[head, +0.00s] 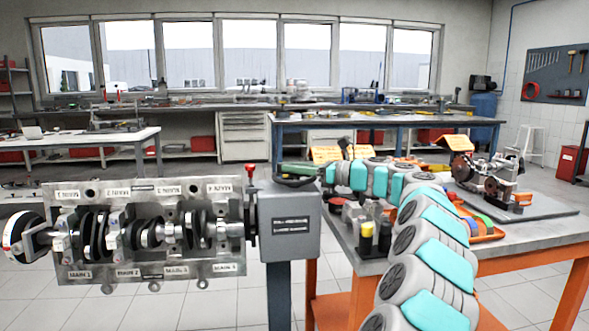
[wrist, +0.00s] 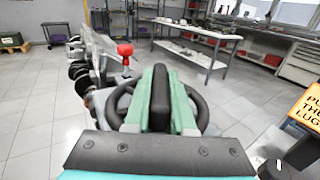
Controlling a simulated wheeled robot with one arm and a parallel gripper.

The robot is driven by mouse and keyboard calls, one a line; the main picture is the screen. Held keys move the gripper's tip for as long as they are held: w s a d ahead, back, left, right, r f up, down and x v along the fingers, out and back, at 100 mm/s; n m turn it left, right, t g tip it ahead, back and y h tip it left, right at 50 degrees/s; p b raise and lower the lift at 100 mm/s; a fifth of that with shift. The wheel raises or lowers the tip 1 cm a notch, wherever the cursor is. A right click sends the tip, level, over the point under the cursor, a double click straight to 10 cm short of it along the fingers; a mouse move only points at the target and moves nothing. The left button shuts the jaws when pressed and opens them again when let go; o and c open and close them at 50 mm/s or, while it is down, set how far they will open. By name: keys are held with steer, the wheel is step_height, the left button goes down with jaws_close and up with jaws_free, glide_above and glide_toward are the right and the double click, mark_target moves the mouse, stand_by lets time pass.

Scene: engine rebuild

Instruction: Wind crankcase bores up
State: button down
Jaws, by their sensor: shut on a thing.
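The crankcase (head: 70,232) is a grey metal block on a stand at the left in the head view. Its face with the crankshaft (head: 150,234) and several MAIN labels is turned toward my head camera. A grey gearbox (head: 289,235) on a post joins its right end. A red knob (head: 251,169) stands up beside the gearbox; it also shows in the wrist view (wrist: 125,50). My gripper (wrist: 159,95) is shut on a black handwheel (wrist: 118,98), its green and black fingers across the wheel's middle. In the head view the handwheel (head: 294,181) is small and partly hidden.
White tables and a blue bench (head: 400,123) stand behind. The tiled floor in front is clear.

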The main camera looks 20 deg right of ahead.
steer(key=shift+r, duration=0.1)
steer(key=c, duration=0.8)
jaws_free()
steer(key=shift+o, duration=0.2)
steer(key=v, duration=0.7)
steer(key=shift+s+d, duration=0.25)
steer(key=shift+d, duration=0.05)
